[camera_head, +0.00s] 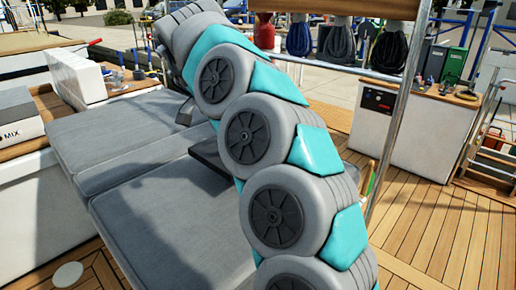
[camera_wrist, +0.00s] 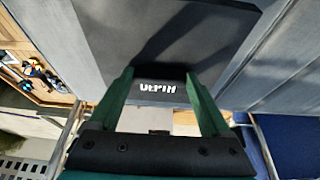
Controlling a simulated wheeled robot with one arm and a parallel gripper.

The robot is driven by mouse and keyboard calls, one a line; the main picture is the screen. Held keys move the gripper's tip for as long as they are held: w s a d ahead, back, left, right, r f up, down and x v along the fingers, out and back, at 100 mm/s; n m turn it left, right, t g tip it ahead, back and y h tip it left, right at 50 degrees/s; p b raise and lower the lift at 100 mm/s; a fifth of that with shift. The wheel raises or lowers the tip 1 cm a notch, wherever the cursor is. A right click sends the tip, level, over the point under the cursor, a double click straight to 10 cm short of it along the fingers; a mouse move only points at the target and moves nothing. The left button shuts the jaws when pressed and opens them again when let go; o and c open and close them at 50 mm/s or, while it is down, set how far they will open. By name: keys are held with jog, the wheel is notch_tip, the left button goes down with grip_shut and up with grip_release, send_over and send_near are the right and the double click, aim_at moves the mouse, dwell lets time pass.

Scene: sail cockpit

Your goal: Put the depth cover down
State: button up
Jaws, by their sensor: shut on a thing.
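The depth cover (camera_wrist: 165,45) is a flat, dark panel with white lettering on its near edge, upside down in the wrist view. My gripper (camera_wrist: 160,78) has two green fingers that are shut on its near edge. In the head view a dark slab, the depth cover (camera_head: 208,152), shows partly beside my arm, over the grey cushions. I cannot tell whether the cover touches the cushion.
Grey seat cushions (camera_head: 120,135) lie left of and below my arm, with broad bare surface. A white box (camera_head: 75,75) stands on the wooden ledge at the left. A white cabinet (camera_head: 400,135) stands at the right. Wooden deck (camera_head: 440,235) is open at the lower right.

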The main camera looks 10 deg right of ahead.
jog(key=w+d, duration=0.1)
jog(key=d, duration=0.2)
jog(key=w+d, duration=0.1)
jog(key=d, duration=0.2)
jog(key=d+f, duration=0.1)
jog(key=d, duration=0.2)
jog(key=shift+w+d, duration=0.4)
jog(key=shift+f, duration=1.7)
jog(key=shift+f, duration=0.1)
jog(key=o, duration=1.4)
jog(key=v, duration=1.2)
